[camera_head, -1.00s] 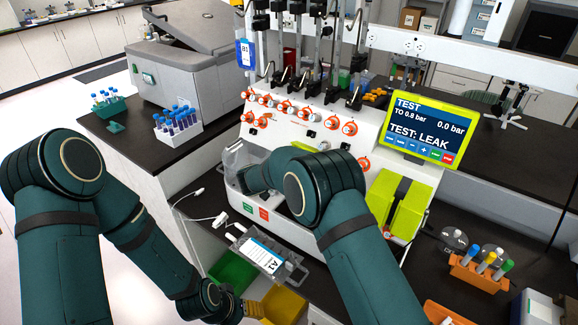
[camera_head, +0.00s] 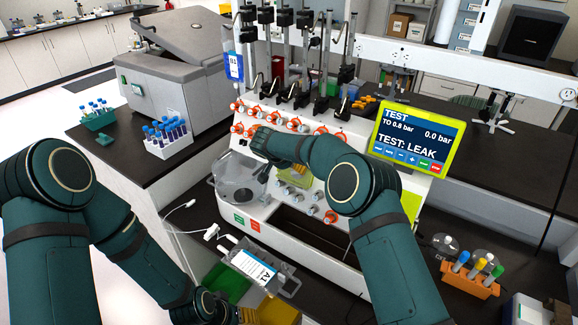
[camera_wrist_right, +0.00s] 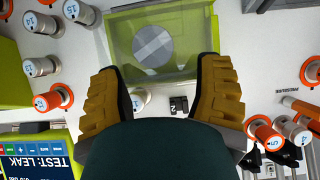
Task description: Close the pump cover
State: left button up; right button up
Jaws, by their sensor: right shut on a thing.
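The pump cover (camera_wrist_right: 125,45) is a see-through yellow-green panel on the white machine front, with a round grey disc showing through it. In the head view a small part of it (camera_head: 297,178) shows below my right forearm.
Orange and grey knobs (camera_head: 332,220) stick out around the cover. A clear round housing (camera_head: 238,185) sits to its left. The screen (camera_head: 415,140) reads TEST: LEAK. A rack of capped tubes (camera_head: 165,142) stands at left.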

jog(key=shift+s+d+f, duration=0.1)
jog(key=shift+d+f, duration=0.15)
jog(key=shift+f, duration=0.2)
jog(key=o, duration=1.3)
jog(key=shift+d, duration=0.1)
jog(key=shift+r, duration=0.15)
jog(key=shift+a+r, duration=0.35)
jog(key=shift+r, duration=0.05)
jog(key=v, duration=1.1)
jog(key=shift+s, duration=0.15)
